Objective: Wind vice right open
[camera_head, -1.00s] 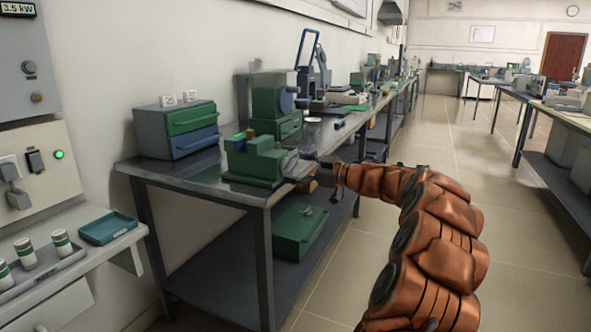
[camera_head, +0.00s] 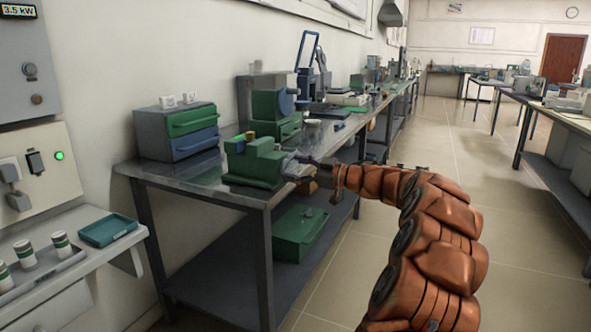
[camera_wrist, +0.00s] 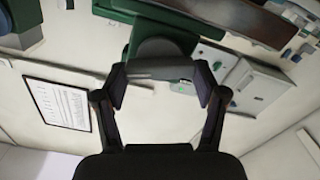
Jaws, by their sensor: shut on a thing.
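The green vice (camera_head: 254,162) stands on the near end of the long bench, its front facing right in the head view. My gripper (camera_head: 301,164) is at the vice's front, with the arm reaching in from the right. In the wrist view my gripper (camera_wrist: 163,92) is shut on a grey bar, the vice handle (camera_wrist: 160,69), which lies between its two fingers. Behind the handle are a round grey screw end (camera_wrist: 158,48) and the green vice body (camera_wrist: 120,10). The gap between the vice jaws cannot be made out clearly.
A grey cabinet with green and blue drawers (camera_head: 176,132) stands left of the vice, and a green machine (camera_head: 270,104) behind it. A green box (camera_head: 300,231) sits on the lower shelf (camera_head: 225,270). The aisle floor (camera_head: 440,150) is clear.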

